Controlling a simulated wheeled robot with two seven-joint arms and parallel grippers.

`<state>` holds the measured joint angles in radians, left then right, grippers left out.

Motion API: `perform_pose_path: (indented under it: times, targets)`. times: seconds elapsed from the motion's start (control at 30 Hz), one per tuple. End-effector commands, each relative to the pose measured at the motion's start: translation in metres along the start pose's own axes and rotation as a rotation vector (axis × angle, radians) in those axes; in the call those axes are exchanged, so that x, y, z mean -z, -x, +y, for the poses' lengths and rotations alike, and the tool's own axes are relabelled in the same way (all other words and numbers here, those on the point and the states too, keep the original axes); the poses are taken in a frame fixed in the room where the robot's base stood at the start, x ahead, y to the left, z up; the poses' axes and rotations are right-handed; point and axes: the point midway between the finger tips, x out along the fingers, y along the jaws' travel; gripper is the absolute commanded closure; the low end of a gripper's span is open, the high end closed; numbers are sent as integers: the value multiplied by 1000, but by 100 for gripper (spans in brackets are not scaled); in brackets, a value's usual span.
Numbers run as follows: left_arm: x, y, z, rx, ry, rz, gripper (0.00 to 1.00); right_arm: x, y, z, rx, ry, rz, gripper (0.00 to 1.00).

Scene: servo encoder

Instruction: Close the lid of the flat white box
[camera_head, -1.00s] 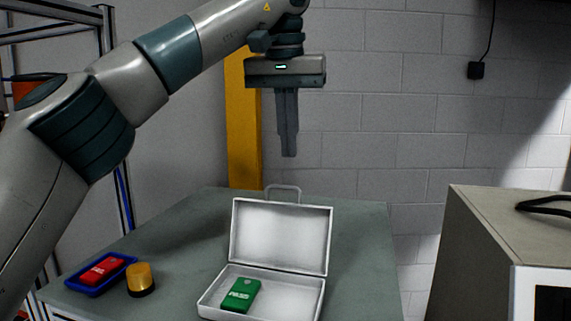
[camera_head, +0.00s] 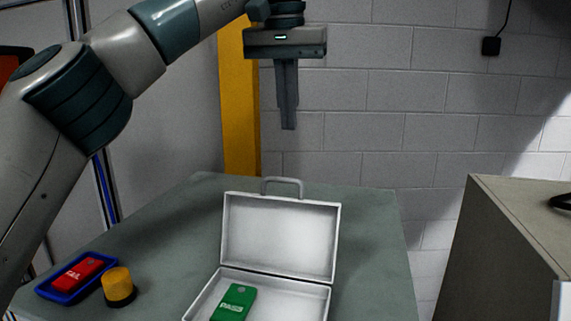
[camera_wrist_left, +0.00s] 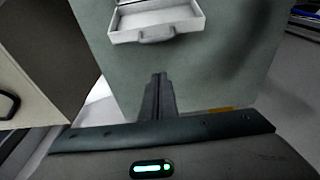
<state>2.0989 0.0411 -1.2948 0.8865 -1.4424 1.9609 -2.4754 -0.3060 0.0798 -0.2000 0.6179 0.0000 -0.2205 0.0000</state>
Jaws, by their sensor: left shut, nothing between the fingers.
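The flat white box (camera_head: 200,301) stands on the grey-green table with its lid (camera_head: 280,237) raised, leaning back a little past upright. A grey handle (camera_head: 281,186) is on the lid's top edge. A green block (camera_head: 234,302) lies in the box's base. My left gripper (camera_head: 288,128) points down with its fingers shut and empty, above and behind the lid, apart from it. In the left wrist view the gripper fingers (camera_wrist_left: 158,78) show below the lid (camera_wrist_left: 158,27) and its handle (camera_wrist_left: 157,36). My right gripper is not in view.
A blue tray (camera_head: 46,293) with a red block (camera_head: 78,274) and an orange-topped cylinder (camera_head: 118,287) sit left of the box. A yellow post (camera_head: 240,110) and block wall are behind the table (camera_head: 375,235). A beige cabinet (camera_head: 515,240) stands to the right.

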Motion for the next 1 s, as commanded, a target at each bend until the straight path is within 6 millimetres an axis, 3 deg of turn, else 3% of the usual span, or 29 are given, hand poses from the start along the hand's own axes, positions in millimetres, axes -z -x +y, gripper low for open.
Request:
perform_pose_path:
  times: [0.37,0.77,1.0]
  targets:
    - [0,-30,-1,1,-1,-3,100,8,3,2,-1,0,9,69]
    - [0,-99,-1,0,0,-4,100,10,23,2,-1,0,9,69]
    - [-22,-90,0,0,-3,0,100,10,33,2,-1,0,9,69]
